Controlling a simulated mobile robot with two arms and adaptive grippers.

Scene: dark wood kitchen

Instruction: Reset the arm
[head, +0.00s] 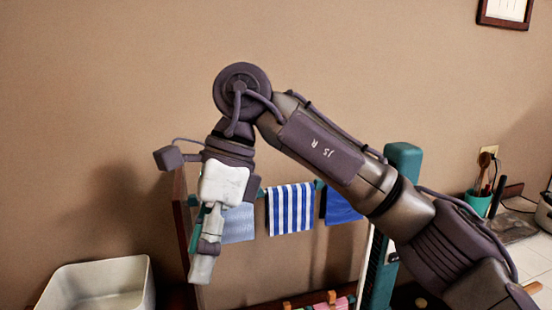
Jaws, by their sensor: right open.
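My right arm (330,150) comes in from the lower right, rises to a bent joint near the middle, and hangs down from there. My right gripper (203,262) points downward at the end of it, in front of the towel rack. It is seen from the side, open, with nothing visible between its fingers. It hides part of the light blue towel and the rack's left side. My left gripper is not in the picture.
A rack holds a light blue towel (239,224), a striped towel (291,209) and a blue towel (341,206). A white bin (100,285) stands at lower left. A teal utensil cup (478,203) sits on the right counter.

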